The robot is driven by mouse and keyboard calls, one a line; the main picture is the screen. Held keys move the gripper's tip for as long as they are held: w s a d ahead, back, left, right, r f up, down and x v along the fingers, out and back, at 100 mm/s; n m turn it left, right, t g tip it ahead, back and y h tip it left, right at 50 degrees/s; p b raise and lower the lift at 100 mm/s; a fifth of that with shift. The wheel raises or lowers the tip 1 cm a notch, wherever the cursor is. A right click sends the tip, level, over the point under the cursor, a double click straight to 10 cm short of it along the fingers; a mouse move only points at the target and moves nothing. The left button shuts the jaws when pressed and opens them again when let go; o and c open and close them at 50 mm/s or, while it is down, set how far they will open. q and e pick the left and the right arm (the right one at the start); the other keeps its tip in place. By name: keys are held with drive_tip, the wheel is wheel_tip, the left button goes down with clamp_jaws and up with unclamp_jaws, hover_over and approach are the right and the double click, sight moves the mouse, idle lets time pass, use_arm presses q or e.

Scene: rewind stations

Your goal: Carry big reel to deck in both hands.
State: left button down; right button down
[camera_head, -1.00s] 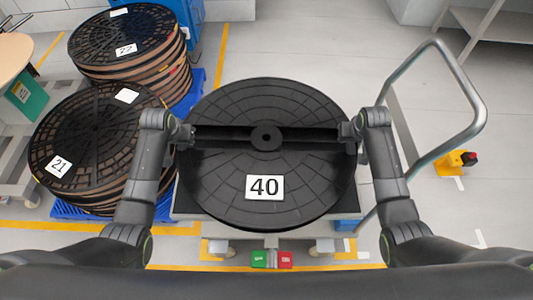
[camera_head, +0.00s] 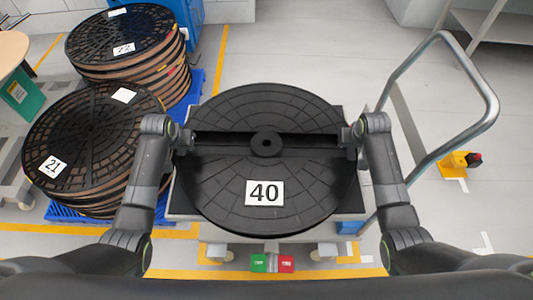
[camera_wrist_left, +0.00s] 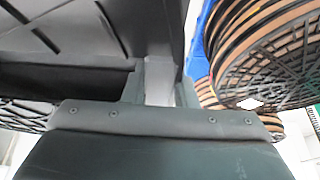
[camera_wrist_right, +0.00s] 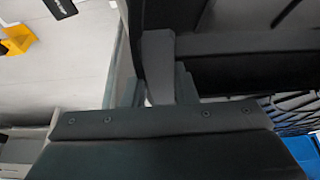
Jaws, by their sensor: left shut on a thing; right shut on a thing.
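The big reel (camera_head: 266,106) is a wide black disc with a white label 40, a centre hub and a bar-like slot across its middle. My left gripper (camera_head: 187,138) is shut on the reel at the left end of the slot. My right gripper (camera_head: 348,138) is shut on the reel at the right end. Both wrist views show the fingers close against the reel's dark edge. I cannot tell which surface is the deck.
Stacks of reels labelled 21 (camera_head: 75,150) and 22 (camera_head: 125,35) stand on blue pallets at left. A metal handle (camera_head: 487,95) rises at right. A yellow device (camera_head: 454,164) sits on the floor.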

use_arm(q)
drive_tip(key=c, duration=1.2)
unclamp_jaws()
use_arm(e)
drive_tip(key=c, duration=1.2)
unclamp_jaws()
use_arm(q)
drive_tip(key=shift+o, duration=0.2)
use_arm(e)
drive_tip(key=shift+o, duration=0.2)
drive_tip(key=shift+s+r, duration=0.1)
use_arm(q)
drive_tip(key=v, duration=1.2)
use_arm(e)
drive_tip(key=v, duration=1.1)
drive_tip(key=shift+s+r, duration=0.2)
drive_tip(key=shift+r, duration=0.15)
use_arm(q)
drive_tip(key=shift+s, duration=0.1)
